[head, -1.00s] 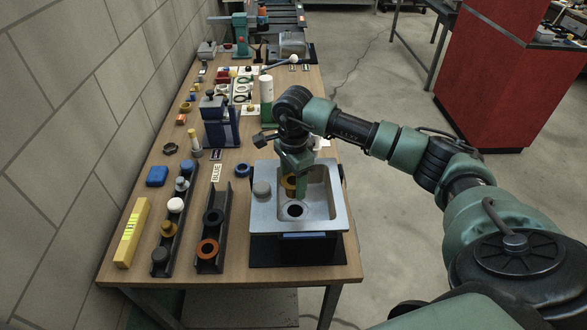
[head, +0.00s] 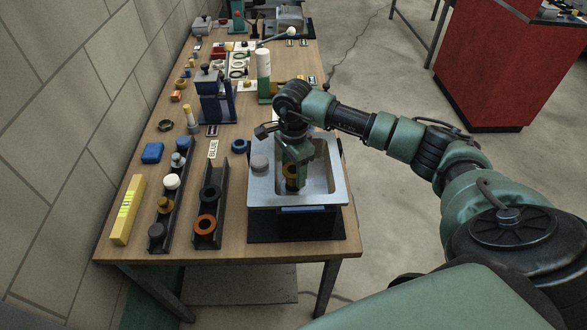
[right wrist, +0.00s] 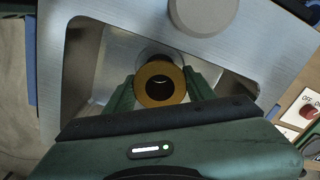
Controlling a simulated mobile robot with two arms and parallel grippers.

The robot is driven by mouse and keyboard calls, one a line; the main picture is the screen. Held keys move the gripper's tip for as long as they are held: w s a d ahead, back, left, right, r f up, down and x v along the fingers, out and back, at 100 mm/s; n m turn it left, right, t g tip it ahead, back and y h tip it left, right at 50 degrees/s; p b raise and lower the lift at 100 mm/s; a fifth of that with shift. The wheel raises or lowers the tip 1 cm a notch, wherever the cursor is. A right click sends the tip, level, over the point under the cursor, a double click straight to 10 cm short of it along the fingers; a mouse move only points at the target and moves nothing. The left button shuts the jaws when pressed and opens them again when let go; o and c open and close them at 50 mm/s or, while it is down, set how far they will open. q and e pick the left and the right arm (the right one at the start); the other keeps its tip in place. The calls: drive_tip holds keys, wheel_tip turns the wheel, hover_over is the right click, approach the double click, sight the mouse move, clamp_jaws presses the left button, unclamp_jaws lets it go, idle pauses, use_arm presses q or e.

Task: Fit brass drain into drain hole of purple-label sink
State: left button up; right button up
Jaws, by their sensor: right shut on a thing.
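The brass drain (right wrist: 160,98) is a brass ring with a dark centre, held between the two green fingers of my right gripper (right wrist: 160,85) in the right wrist view. In the head view the gripper (head: 293,172) reaches down inside the basin of the grey metal sink (head: 333,193). The drain (head: 289,171) is low in the basin, just above or at the drain hole; I cannot tell if it touches. The hole is mostly hidden behind the drain and fingers. The sink's front label looks blue; I cannot make out purple. My left gripper is not in view.
A grey round knob (head: 259,162) sits on the sink's left rim. Two dark racks (head: 208,232) with coloured rings and plugs stand left of the sink. A yellow block (head: 127,211) lies by the wall. A blue vise-like tool (head: 215,100) stands behind.

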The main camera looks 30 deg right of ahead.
drive_tip(key=shift+f+b, duration=0.4)
drive_tip(key=shift+b, duration=0.35)
idle(1.3)
drive_tip(key=shift+f+b, duration=1.05)
drive_tip(key=shift+f, duration=0.15)
drive_tip(key=o, duration=1.6)
drive_tip(key=shift+r, duration=0.15)
wheel_tip(320, 180, up, 8)
drive_tip(key=b, duration=0.2)
drive_tip(key=shift+f, duration=0.2)
